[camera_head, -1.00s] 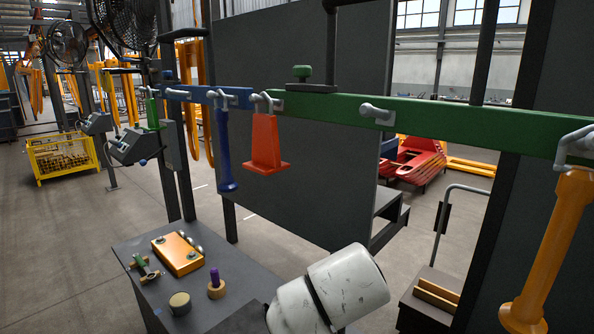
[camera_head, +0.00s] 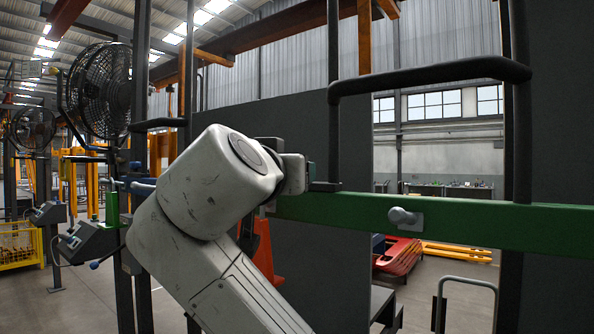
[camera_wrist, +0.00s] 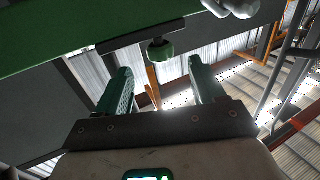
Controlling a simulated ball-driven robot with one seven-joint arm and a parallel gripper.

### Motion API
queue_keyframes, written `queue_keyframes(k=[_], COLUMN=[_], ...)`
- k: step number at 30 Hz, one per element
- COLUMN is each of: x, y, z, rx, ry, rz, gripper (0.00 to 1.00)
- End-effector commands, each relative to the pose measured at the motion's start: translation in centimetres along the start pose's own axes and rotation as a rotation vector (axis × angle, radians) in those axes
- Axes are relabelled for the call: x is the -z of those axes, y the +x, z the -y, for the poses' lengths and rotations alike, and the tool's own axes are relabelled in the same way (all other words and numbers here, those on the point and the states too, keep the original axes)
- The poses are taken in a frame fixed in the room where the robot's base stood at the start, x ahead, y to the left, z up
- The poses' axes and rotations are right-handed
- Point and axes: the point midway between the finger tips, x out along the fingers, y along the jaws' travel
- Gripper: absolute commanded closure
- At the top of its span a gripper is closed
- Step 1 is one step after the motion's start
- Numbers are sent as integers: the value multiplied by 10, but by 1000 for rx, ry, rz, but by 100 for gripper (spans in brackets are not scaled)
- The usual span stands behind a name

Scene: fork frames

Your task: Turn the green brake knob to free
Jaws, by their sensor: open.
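The green brake knob (camera_wrist: 160,50) shows in the wrist view, on a dark plate (camera_wrist: 140,36) fixed to the green beam (camera_wrist: 60,48). My gripper (camera_wrist: 160,66) is open, with a green finger on each side of the picture. The knob appears centred between the fingers, just ahead of their tips, with a gap on both sides. In the head view my gripper (camera_head: 293,174) is at the beam's left end, beside the dark plate (camera_head: 325,186). It mostly hides the knob there; I cannot tell whether the small green patch is knob or finger.
A grey peg (camera_head: 405,216) sticks out of the green beam (camera_head: 470,224). A dark bar (camera_head: 430,76) and posts stand above and around it. An orange-red hanging piece (camera_head: 263,250) is partly hidden behind my arm. A dark panel (camera_head: 300,130) stands behind.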

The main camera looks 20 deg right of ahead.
Motion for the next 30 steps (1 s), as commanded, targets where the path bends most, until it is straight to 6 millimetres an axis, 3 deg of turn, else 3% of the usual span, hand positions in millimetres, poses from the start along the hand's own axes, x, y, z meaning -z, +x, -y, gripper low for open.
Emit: queue_keyframes(k=[9, 15, 28, 30], x=[3, 1, -1, -1], y=[59, 83, 92, 92], z=[-1, -1, 0, 0], rx=[-4, -1, 1, 1], ry=[-3, -3, 0, 0], rz=[3, 3, 3, 3], gripper=[31, 31, 31, 38])
